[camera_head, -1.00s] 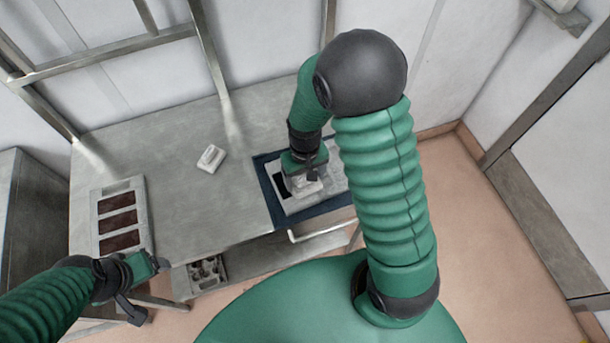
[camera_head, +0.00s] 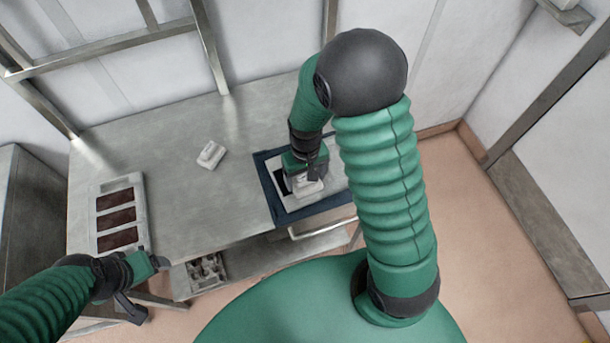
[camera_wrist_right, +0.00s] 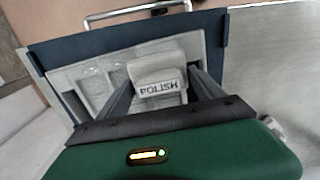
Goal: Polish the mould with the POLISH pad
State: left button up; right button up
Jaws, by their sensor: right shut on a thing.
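The POLISH pad (camera_wrist_right: 158,82) is a pale block with a dark-lettered label, seen in the right wrist view between the fingers of my right gripper (camera_wrist_right: 160,95). In the head view the right gripper (camera_head: 308,182) is shut on the pad (camera_head: 308,189), over the mould. The mould (camera_wrist_right: 88,86) is a light grey plate with shallow recesses, lying in a dark blue frame (camera_head: 266,190). The pad hides part of the mould, and I cannot tell whether it touches the surface. My left gripper (camera_head: 152,262) is away at the lower left, near the table's front edge; its jaw state is unclear.
A second white pad-like block (camera_head: 211,155) lies on the grey table (camera_head: 190,200). A pale tray (camera_head: 139,193) with several dark brown compartments sits at the table's left. A grey box (camera_head: 207,273) stands on a lower shelf. A metal handle (camera_head: 322,229) runs along the front below the mould.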

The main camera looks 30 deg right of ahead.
jog(key=shift+f, duration=0.4)
